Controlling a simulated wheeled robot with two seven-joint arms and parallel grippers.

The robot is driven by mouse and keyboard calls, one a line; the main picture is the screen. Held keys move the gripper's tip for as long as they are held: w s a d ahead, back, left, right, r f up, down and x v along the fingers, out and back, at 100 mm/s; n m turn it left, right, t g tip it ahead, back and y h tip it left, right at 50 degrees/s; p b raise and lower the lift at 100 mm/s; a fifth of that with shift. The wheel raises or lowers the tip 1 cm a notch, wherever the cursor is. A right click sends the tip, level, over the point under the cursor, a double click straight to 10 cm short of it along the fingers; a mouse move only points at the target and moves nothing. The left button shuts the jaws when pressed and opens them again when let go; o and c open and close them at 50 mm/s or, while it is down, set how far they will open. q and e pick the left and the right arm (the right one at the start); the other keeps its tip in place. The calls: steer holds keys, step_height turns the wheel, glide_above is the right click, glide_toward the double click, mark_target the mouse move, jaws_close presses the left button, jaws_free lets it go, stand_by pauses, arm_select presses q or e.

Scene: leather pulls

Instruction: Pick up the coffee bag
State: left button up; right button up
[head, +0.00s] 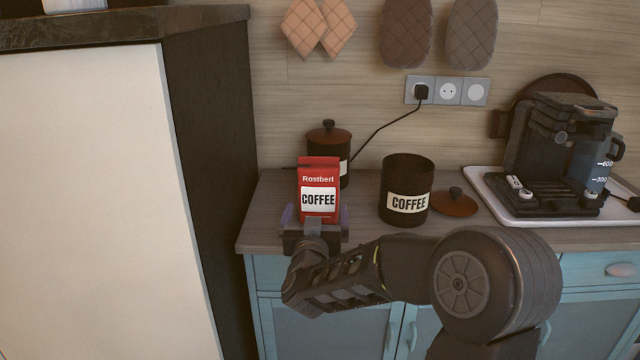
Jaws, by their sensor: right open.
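The red coffee bag (318,174), with a white COFFEE label, stands upright near the left end of the wooden counter. My right gripper (316,216) is at the front of the bag, low down. Its fingers are open, one on each side of the bag's lower part. Whether they touch the bag I cannot tell. My left gripper is not in view.
A dark lidded canister (329,137) stands right behind the bag. An open black COFFEE canister (407,176) stands to the right, with a lid (454,202) beside it. A coffee machine (558,150) sits on a white tray (488,203). A tall cabinet (90,190) borders the left.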

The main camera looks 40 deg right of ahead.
mark_target(319, 195)
steer(key=shift+w+d, duration=0.1)
steer(key=shift+r, duration=0.1)
steer(key=shift+x, duration=1.15)
steer(key=shift+x, duration=2.65)
steer(key=shift+d, duration=0.1)
steer(key=c, duration=1.2)
